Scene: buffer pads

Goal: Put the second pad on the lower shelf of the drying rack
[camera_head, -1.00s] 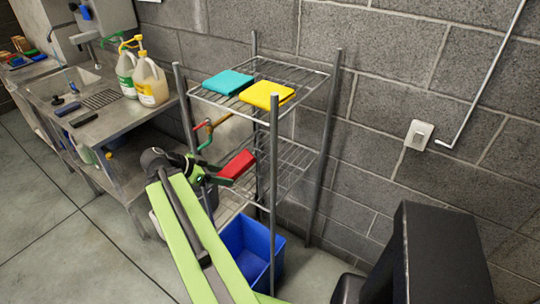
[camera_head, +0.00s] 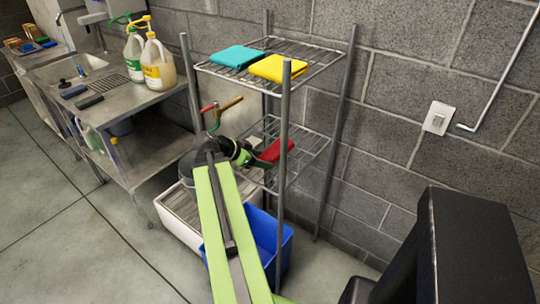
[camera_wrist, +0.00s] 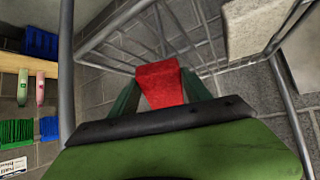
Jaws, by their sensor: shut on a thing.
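A red pad (camera_head: 275,151) is held in my gripper (camera_head: 262,157) at the lower wire shelf (camera_head: 305,143) of the drying rack (camera_head: 284,115). In the head view the pad overlaps the left part of that shelf; I cannot tell whether it touches the wires. In the wrist view the red pad (camera_wrist: 160,84) sits between the two green fingers of my gripper (camera_wrist: 160,95), which are shut on it. A teal pad (camera_head: 237,57) and a yellow pad (camera_head: 279,68) lie side by side on the upper shelf (camera_head: 312,58).
Rack posts (camera_head: 283,190) stand close around my arm. A blue bin (camera_head: 265,237) and a white box (camera_head: 180,217) are on the floor below. A metal sink counter (camera_head: 120,95) with two jugs (camera_head: 158,65) is at left. The lower shelf's right part looks clear.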

